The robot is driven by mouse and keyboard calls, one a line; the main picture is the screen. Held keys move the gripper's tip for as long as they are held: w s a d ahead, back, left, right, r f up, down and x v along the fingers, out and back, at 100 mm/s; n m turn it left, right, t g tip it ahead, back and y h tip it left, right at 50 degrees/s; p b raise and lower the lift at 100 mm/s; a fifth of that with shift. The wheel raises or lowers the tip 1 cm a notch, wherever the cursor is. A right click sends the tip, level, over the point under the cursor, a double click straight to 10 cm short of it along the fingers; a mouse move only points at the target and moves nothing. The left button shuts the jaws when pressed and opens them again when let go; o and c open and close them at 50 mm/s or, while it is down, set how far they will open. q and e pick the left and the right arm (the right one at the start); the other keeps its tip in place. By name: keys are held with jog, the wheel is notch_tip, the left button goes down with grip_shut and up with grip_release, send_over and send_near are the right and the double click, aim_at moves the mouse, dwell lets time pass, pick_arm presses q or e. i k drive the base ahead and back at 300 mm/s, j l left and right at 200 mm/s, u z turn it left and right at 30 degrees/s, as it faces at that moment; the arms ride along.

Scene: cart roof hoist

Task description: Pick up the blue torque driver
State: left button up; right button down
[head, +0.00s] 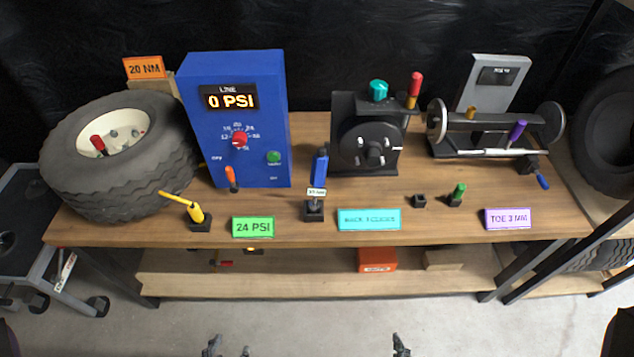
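The blue torque driver (320,168) stands upright in a small black holder (313,212) near the front middle of the wooden bench. It has a blue handle and a small white label below it. My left gripper (226,347) shows at the bottom edge, in front of the bench and well apart from the driver. Its two fingertips stand apart with nothing between them. My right gripper (401,346) is also at the bottom edge, only partly in view. I cannot tell how far its fingers are apart.
A blue pressure box (240,90) stands behind and left of the driver. A yellow tool (196,212) and green card (252,227) lie left. A tyre (80,180) occupies the left end.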

aim_at(319, 164)
jog(key=i+j+u, duration=0.2)
jog(key=j+u, duration=0.15)
jog(key=u, duration=0.15)
jog(key=i+j+u, duration=0.25)
jog(key=u, duration=0.25)
jog(key=z, duration=0.4)
jog(key=l+z, duration=0.1)
jog(key=z, duration=0.25)
jog(key=i+z, duration=0.1)
jog(key=z, duration=0.65)
jog(key=k+j+u, duration=0.1)
jog(key=k+u, duration=0.2)
jog(key=u, duration=0.15)
jog(key=k+j+u, duration=0.25)
jog(key=u, duration=0.25)
jog(key=k, duration=0.05)
